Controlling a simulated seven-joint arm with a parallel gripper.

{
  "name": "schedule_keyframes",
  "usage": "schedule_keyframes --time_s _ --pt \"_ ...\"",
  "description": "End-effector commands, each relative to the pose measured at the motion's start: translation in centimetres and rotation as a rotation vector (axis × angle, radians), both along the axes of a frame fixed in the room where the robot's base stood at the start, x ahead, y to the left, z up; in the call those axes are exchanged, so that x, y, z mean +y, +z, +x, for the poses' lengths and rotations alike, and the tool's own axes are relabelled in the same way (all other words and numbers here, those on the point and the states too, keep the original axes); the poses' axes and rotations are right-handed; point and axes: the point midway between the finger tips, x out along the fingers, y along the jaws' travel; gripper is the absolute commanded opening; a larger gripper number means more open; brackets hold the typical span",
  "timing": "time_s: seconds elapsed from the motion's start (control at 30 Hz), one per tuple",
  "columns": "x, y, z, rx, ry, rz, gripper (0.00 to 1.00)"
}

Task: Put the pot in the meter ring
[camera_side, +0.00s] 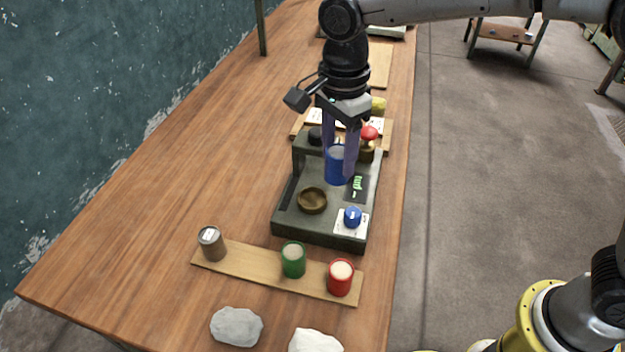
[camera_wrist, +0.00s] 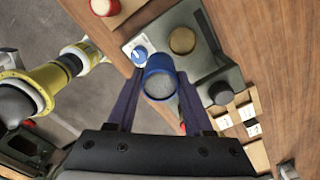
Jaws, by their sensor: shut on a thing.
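A blue pot (camera_side: 336,166) with a pale top is held between the fingers of my gripper (camera_side: 341,160), upright or nearly so, above the dark green meter. In the wrist view the blue pot (camera_wrist: 160,84) sits between the two fingertips of my gripper (camera_wrist: 158,92). The meter ring (camera_side: 312,201) is a brass-coloured round dish on the meter (camera_side: 322,233), in front and left of the pot. In the wrist view the ring (camera_wrist: 182,41) is empty and beside the pot. A blue knob (camera_side: 352,217) on a white plate is right of the ring.
A wooden strip (camera_side: 226,255) in front carries a grey-brown pot (camera_side: 211,243), a green pot (camera_side: 293,259) and a red pot (camera_side: 341,277). A grey stone (camera_side: 236,326) and a white stone (camera_side: 314,341) lie nearer. A red-topped item (camera_side: 368,134) stands behind the meter. The table's left side is clear.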

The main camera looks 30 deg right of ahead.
Motion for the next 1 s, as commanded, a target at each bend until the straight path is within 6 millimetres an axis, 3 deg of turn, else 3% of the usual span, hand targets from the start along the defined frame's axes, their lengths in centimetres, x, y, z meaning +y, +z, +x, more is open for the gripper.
schedule_keyframes --time_s 0.1,0.3,0.53,0.77,1.0 --pt "0.9 -2.4 1.6 0.003 0.000 -0.001 0.00" --pt "1.9 -4.6 3.3 0.001 0.000 0.000 0.00" --pt "2.3 -5.8 4.1 0.001 0.000 -0.001 0.00" --pt "2.4 -8.8 4.2 0.000 0.000 -0.001 0.00" --pt "2.4 -8.9 4.2 -0.002 0.000 0.000 0.00"
